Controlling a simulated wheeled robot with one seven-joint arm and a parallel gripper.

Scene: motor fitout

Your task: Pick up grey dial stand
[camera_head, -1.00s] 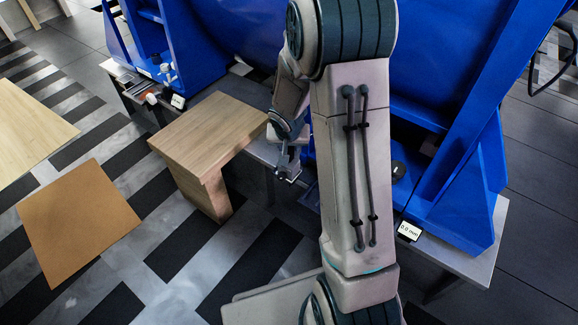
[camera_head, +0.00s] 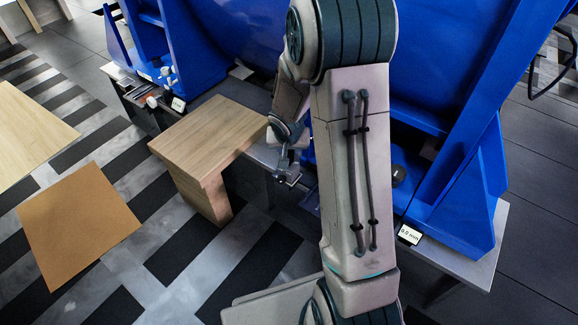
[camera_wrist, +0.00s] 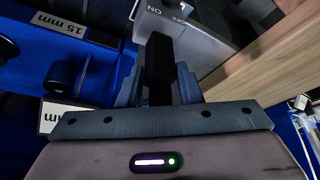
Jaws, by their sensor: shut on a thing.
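My gripper (camera_wrist: 158,88) is shut on the dark post, one finger on each side. In the head view my gripper (camera_head: 288,176) is beside the grey bench, to the right of the wooden block. There the stand is small and mostly hidden by my gripper and arm. I cannot tell whether its base touches the bench.
A wooden block (camera_head: 205,135) stands just left of my gripper. Large blue machine frames (camera_head: 462,190) rise behind and to the right. A "0.0 mm" label (camera_head: 409,234) and a round dark piece (camera_head: 398,174) are on the right. A "15 mm" label (camera_wrist: 62,25) shows in the wrist view.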

